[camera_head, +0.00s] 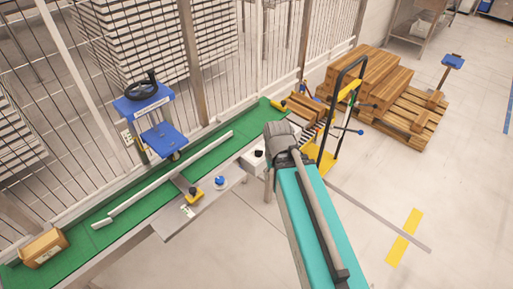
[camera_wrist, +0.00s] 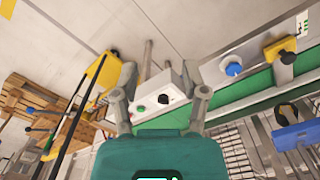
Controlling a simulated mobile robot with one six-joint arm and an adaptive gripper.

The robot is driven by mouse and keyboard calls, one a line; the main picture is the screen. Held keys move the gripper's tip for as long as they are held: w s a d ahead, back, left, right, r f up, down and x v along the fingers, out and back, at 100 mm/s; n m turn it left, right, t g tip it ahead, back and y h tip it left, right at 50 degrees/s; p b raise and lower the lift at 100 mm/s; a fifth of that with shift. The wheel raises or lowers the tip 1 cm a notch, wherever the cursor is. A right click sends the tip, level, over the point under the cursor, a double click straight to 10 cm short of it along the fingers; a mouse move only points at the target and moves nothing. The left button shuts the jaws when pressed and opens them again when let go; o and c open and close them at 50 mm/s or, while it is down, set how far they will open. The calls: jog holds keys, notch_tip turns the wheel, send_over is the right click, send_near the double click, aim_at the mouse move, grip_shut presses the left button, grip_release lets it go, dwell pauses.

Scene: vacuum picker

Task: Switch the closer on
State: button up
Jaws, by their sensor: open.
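A white control box (camera_wrist: 158,100) with a black rotary knob (camera_wrist: 164,99) and a small green button (camera_wrist: 141,108) lies between my spread fingers in the wrist view. My gripper (camera_wrist: 162,76) is open and empty; I cannot tell whether it touches the box. In the head view the box (camera_head: 257,158) shows beside the end of my arm, which hides part of it. A blue machine with a black handwheel (camera_head: 145,88) stands over the green conveyor (camera_head: 125,212). No label in view names the closer.
A blue knob (camera_head: 220,182) and a yellow box with a black top (camera_head: 193,194) sit along the conveyor's near side. A cardboard box (camera_head: 43,248) lies at its left end. A yellow stand with a black rail (camera_head: 328,160) and wooden pallets (camera_head: 405,115) stand right.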

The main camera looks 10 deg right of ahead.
dwell(0.3)
jog(key=n+b, duration=0.5)
jog(key=n, duration=0.7)
send_over(259, 150)
notch_tip(259, 150, down, 5)
jog(key=shift+s+r, duration=0.1)
notch_tip(259, 150, down, 14)
jog(key=b, duration=1.3)
jog(key=shift+r+b, duration=0.1)
jog(key=shift+b, duration=0.2)
